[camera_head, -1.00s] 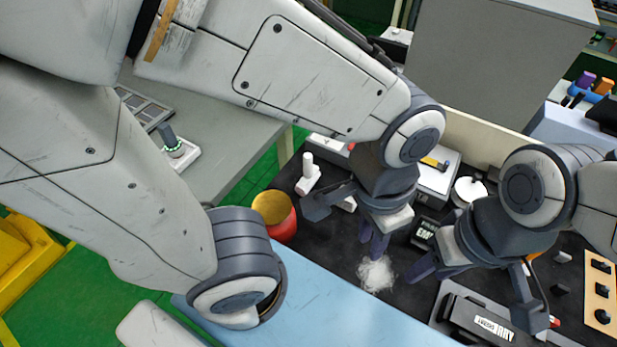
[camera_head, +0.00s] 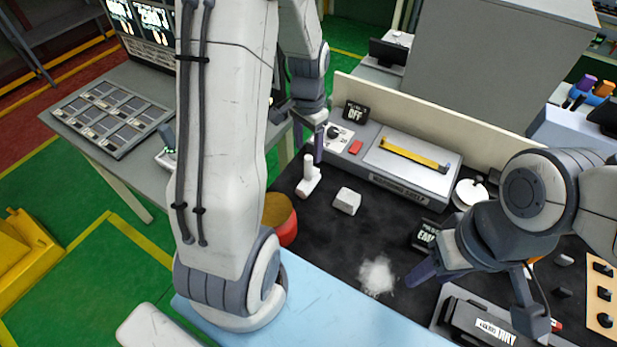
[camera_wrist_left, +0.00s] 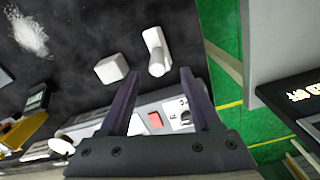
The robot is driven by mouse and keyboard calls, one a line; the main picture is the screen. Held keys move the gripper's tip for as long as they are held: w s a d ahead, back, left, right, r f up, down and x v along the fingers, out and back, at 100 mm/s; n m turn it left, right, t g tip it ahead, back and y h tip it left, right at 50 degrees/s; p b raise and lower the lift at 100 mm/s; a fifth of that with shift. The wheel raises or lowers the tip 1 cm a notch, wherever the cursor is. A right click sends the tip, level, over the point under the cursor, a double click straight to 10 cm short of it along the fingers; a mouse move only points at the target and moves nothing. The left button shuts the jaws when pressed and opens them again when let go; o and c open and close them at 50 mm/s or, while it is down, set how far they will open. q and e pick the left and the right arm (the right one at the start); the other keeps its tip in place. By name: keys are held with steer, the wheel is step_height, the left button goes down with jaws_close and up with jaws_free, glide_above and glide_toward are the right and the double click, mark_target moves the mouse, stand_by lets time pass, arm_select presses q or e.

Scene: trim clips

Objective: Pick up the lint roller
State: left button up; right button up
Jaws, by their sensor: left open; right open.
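A white piece with an upright rounded cylinder on a flat base (camera_head: 308,178), which I take to be the lint roller, stands on the dark mat near its left edge. It also shows in the left wrist view (camera_wrist_left: 156,48), beyond and between the fingertips. My left gripper (camera_head: 299,137) is open and empty, behind the roller and apart from it in the head view. Its two fingers also show in the left wrist view (camera_wrist_left: 158,73). My right gripper (camera_head: 476,298) is open at the right, over the mat by a black labelled device, far from the roller.
A white block (camera_head: 347,201) lies right of the roller. A red pot with a yellow inside (camera_head: 286,226) stands in front. White fluff (camera_head: 377,275) lies mid-mat. A grey console with a yellow bar (camera_head: 410,165) lines the back. Dark mat between is clear.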

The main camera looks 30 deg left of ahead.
mark_target(308, 169)
arm_select(q)
step_height(308, 169, down, 3)
steer(key=shift+r, duration=0.1)
steer(key=f, duration=0.1)
steer(key=f+p, duration=0.1)
steer(key=f, duration=0.2)
steer(key=shift+s+d+p, duration=0.1)
steer(key=shift+s+p, duration=0.15)
steer(key=shift+p, duration=0.15)
steer(key=shift+f, duration=0.65)
jaws_close()
